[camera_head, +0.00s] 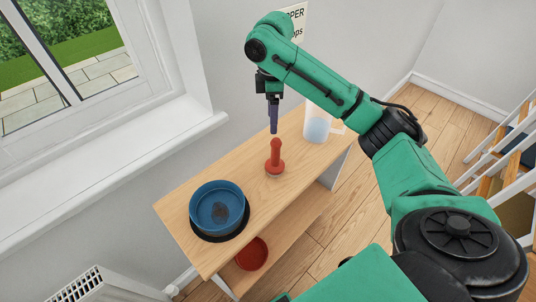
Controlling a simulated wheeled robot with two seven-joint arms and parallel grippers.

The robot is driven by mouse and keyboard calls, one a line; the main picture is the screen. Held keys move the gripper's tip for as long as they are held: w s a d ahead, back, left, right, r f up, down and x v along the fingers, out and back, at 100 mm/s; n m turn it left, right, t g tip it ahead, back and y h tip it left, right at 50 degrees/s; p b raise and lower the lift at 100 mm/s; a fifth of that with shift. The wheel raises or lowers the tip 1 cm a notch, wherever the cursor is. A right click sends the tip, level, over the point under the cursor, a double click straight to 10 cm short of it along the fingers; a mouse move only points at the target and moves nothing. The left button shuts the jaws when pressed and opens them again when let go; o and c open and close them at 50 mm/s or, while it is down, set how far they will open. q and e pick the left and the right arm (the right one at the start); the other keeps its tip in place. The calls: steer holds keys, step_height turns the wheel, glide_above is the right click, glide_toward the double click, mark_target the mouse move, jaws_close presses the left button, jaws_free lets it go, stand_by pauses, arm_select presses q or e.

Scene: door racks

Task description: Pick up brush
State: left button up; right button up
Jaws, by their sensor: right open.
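The brush (275,158) is red with an upright handle and a round base. It stands on the wooden shelf unit's top (255,195), near the middle. My right gripper (273,130) points down just above the top of the handle. It is open and appears empty, with a small gap to the brush; the exact depth between them is hard to judge. My left gripper is not in view.
A blue bowl (218,207) sits on a dark round mat at the near left end of the top. A red round item (252,253) is on the lower shelf. A window sill (110,165) runs along the left wall.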

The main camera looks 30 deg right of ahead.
mark_target(276, 147)
steer(key=s+f, duration=0.1)
steer(key=s+f+p, duration=0.1)
steer(key=f, duration=0.3)
steer(key=shift+s+d, duration=0.1)
steer(key=shift+s, duration=0.3)
steer(key=f+p, duration=0.1)
steer(key=f, duration=0.2)
steer(key=w+f+p, duration=0.1)
steer(key=f, duration=0.1)
steer(key=shift+d+f, duration=0.1)
steer(key=shift+f, duration=0.5)
steer(key=shift+s, duration=0.1)
steer(key=shift+c, duration=0.3)
steer(key=c, duration=1)
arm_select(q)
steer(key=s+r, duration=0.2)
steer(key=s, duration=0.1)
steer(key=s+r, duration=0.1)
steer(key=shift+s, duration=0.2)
arm_select(e)
jaws_close()
